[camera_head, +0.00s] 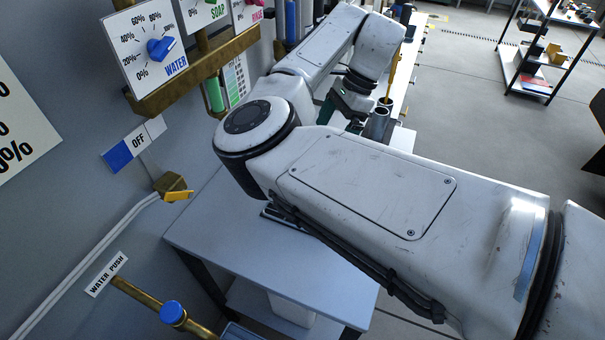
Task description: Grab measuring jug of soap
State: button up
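My gripper (350,105) is dark with green parts and shows small past the bend of my arm. It is over the far end of the workbench, and my wrist and arm partly cover it. I cannot tell whether its fingers are open or shut, or whether anything is between them. I cannot make out a measuring jug of soap for certain. A grey cylindrical container (377,124) stands just right of my gripper. The SOAP dial panel (205,12) is on the wall at the top left, cut off by the frame.
The WATER dial panel (147,46) and an OFF switch (133,144) are on the left wall. A green tube (213,96) is below the panels. A grey table (230,245) lies under my arm. A shelf rack (545,55) stands at the back right, with open floor before it.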

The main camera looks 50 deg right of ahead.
jog(key=x, duration=1)
jog(key=shift+w+a+p, duration=0.2)
jog(key=shift+a+p, duration=0.1)
jog(key=shift+p, duration=0.05)
jog(key=shift+f, duration=0.15)
jog(key=c, duration=1.6)
jog(key=shift+r, duration=0.3)
